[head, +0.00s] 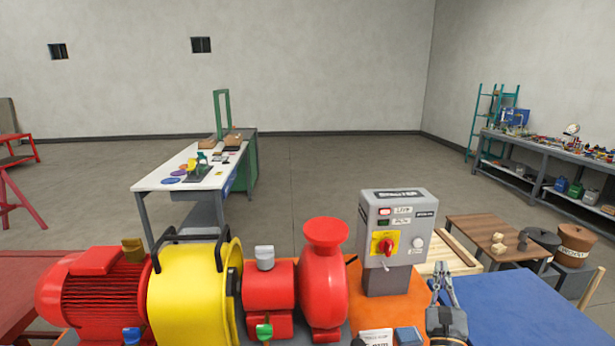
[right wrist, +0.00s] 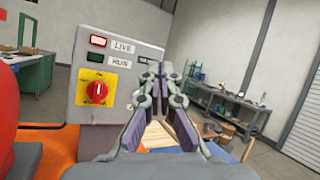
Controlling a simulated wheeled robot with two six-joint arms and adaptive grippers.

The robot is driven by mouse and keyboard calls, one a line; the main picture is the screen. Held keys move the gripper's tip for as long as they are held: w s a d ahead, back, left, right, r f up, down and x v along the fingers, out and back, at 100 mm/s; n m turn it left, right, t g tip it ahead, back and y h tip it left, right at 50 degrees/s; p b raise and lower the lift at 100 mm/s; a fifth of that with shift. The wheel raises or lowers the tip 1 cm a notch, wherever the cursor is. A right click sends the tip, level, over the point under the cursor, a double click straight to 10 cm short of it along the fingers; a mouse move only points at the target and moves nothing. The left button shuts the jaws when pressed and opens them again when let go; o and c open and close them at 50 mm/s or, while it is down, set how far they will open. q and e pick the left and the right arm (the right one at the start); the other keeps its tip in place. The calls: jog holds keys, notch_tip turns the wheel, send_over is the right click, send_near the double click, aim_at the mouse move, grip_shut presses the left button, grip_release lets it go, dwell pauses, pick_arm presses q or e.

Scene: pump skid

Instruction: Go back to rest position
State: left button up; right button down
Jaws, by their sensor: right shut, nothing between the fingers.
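My right gripper (head: 442,272) is at the lower right of the head view, pointing up and away, just right of the grey control box (head: 400,204). It is shut with nothing between its fingers. In the right wrist view the fingertips (right wrist: 160,68) meet in front of the right edge of the control box (right wrist: 117,62). The red rotary switch (head: 385,246) on its yellow plate stands apart from the fingers. My left gripper is in neither view.
The pump skid fills the front: a red motor (head: 100,290), a yellow guard (head: 190,290) and a red pump (head: 325,270). A blue mat (head: 530,305) lies at the right. A wooden stand (head: 490,238) is behind it. Open floor lies beyond.

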jog(key=s+a+f+n+g+y, duration=0.4)
jog(key=a+f+n+y, duration=0.25)
jog(key=n, duration=0.55)
jog(key=s+a+f+n+g+y, duration=0.4)
jog(key=a+f+n, duration=0.3)
jog(key=n, duration=0.5)
jog(key=s+d+f+n+g+h, duration=0.35)
jog(key=s+f+n+g, duration=0.3)
jog(key=s, duration=0.35)
jog(key=s+d+f+n+g+h, duration=0.2)
jog(key=s+d+f+n+g, duration=0.25)
jog(key=s+n, duration=0.4)
jog(key=s+d+f+m+g+b, duration=0.1)
jog(key=s+f+b, duration=0.15)
jog(key=f, duration=1.35)
jog(key=s+f+m+b, duration=0.1)
jog(key=f+b, duration=0.2)
jog(key=f, duration=1.3)
pick_arm(q)
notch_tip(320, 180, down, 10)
jog(key=b, duration=0.4)
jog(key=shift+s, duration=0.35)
pick_arm(e)
jog(key=s+d+f+g, duration=0.1)
jog(key=s+f, duration=1.7)
jog(key=f, duration=0.2)
jog(key=shift+s+d+y, duration=0.15)
jog(key=shift+d+y, duration=0.1)
jog(key=shift+y, duration=0.05)
